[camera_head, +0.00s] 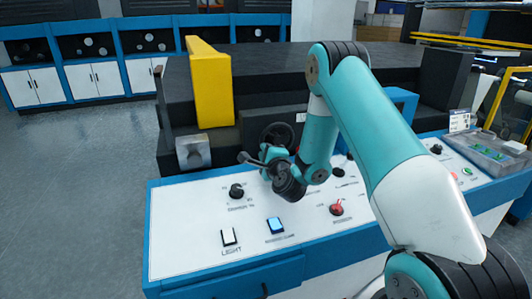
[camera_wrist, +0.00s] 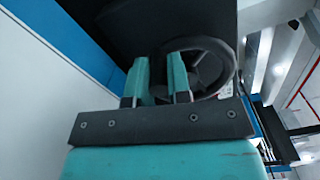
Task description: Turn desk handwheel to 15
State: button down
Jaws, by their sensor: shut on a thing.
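The desk handwheel (camera_head: 279,124) is a black spoked wheel at the back edge of the white control desk, partly behind my arm. In the wrist view the handwheel (camera_wrist: 232,66) fills the upper middle. My gripper (camera_wrist: 160,70) has one teal finger on each side of the wheel's left rim and is shut on it. In the head view my gripper (camera_head: 274,153) is small and partly hidden by its own wrist, beside the wheel. No number or pointer for the handwheel can be read.
The white desk top (camera_head: 185,225) carries a black knob (camera_head: 236,191), a light switch (camera_head: 228,236), a blue-lit button (camera_head: 275,226) and a red selector (camera_head: 337,209). A yellow plate (camera_head: 208,85) stands behind the desk. Open floor (camera_head: 75,180) lies to the left.

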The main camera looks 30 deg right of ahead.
jog(key=n, duration=0.1)
jog(key=f+n+b, duration=0.1)
jog(key=shift+s+d+f+n, duration=0.1)
jog(key=shift+d+f+n, duration=0.1)
jog(key=shift+n, duration=0.1)
jog(key=shift+s+d+f+n+b, duration=0.1)
jog(key=shift+d+f+n+b, duration=0.1)
jog(key=shift+n+b, duration=0.35)
jog(key=shift+d+f+n+b, duration=0.15)
jog(key=shift+n+b, duration=0.2)
jog(key=shift+n, duration=0.3)
jog(key=c, duration=1.1)
grip_release()
